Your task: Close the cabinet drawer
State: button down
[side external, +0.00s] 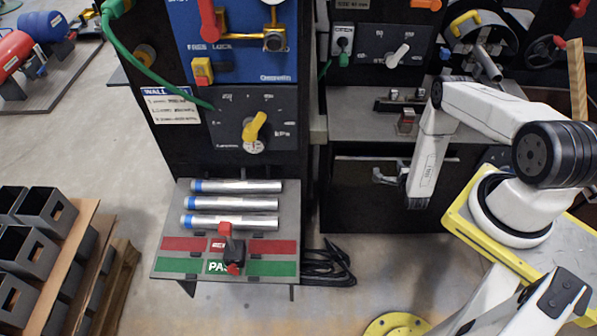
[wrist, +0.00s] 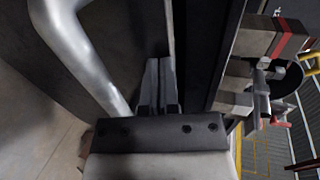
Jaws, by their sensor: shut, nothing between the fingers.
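The dark cabinet drawer (side external: 350,185) sits under the grey worktop right of centre in the side view. A dark gap shows above its front's top edge; how far out it stands is hard to tell. Its curved metal handle (side external: 385,176) is left of my arm's end, and shows large at left in the wrist view (wrist: 82,55). My gripper (wrist: 159,64) is shut and empty, its two fingers side by side, right of the handle against dark panels. Whether it touches the drawer I cannot tell.
Above the drawer is the worktop (side external: 350,127) with a small clamp-like fixture (side external: 406,122). To the left stands a panel with a sloped tray (side external: 170,245) of metal tubes. A black cable coil (side external: 328,265) lies on the floor. Floor in front of the drawer is mostly clear.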

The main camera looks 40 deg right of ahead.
aim_at(399, 159)
jog(key=w+d, duration=0.2)
jog(key=shift+w+d, duration=0.3)
jog(key=shift+w+d+r, duration=0.15)
jog(key=shift+w+d, duration=0.2)
jog(key=shift+d, duration=0.05)
jog(key=shift+s+a, duration=0.35)
jog(key=shift+a, duration=0.05)
jog(key=f+v, duration=0.1)
jog(key=v, duration=1.2)
jog(key=shift+s+a+f, duration=0.25)
jog(key=shift+s+a, duration=0.15)
jog(key=shift+a, duration=0.05)
